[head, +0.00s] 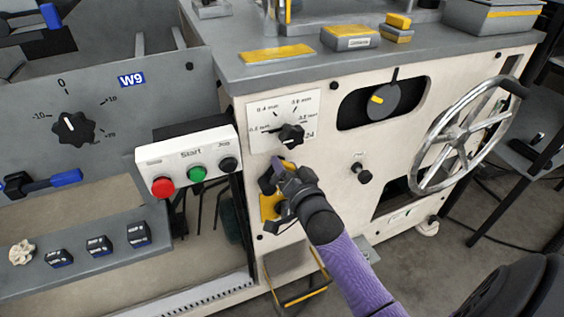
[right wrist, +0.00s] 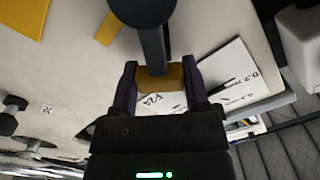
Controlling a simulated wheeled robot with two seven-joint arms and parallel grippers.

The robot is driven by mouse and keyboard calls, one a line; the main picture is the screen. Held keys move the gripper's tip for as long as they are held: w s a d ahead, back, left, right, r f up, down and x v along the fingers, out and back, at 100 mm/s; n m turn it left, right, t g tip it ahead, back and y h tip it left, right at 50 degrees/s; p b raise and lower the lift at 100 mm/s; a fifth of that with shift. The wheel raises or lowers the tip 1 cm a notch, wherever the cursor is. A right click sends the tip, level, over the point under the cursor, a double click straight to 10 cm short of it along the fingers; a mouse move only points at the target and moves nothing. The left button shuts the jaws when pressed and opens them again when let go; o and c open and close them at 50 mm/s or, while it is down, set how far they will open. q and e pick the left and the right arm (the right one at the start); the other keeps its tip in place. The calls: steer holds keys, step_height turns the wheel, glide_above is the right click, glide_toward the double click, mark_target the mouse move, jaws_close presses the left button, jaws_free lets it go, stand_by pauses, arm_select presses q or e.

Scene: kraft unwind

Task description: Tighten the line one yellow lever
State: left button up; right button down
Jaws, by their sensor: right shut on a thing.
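My right gripper (head: 279,170) is at the cream machine front (head: 330,215), with its purple arm reaching up from below. In the right wrist view the two fingers (right wrist: 161,82) are shut on the yellow end of a lever (right wrist: 158,75), one finger on each side. A dark round bar runs from that yellow end toward the top of the view. In the head view a yellow plate (head: 268,207) shows behind the gripper, and the hand hides most of the lever. My left gripper is not in view.
Just above the hand is a dial plate with a black knob (head: 291,134). To the left is a box with red, green and black buttons (head: 197,173). To the right are a black knob (head: 364,176) and a large metal handwheel (head: 465,135).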

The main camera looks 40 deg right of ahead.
steer(key=shift+s+d+f+m+p, duration=0.1)
steer(key=shift+d+f+m+p, duration=0.25)
steer(key=shift+m, duration=0.65)
steer(key=m, duration=0.1)
steer(key=d+f+m, duration=0.1)
steer(key=shift+s+f+m, duration=0.1)
steer(key=shift+f+m, duration=0.05)
steer(key=shift+m, duration=0.15)
arm_select(q)
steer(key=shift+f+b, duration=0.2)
steer(key=shift+b, duration=0.5)
arm_select(e)
steer(key=shift+s+d+f+m, duration=0.1)
steer(key=shift+f+m, duration=0.45)
steer(key=shift+m, duration=0.45)
steer(key=shift+w+d+f+m, duration=0.1)
steer(key=shift+f+m, duration=0.45)
steer(key=shift+m, duration=0.45)
steer(key=shift+s+d+f+m, duration=0.1)
steer(key=shift+f+m, duration=0.45)
steer(key=shift+m, duration=0.45)
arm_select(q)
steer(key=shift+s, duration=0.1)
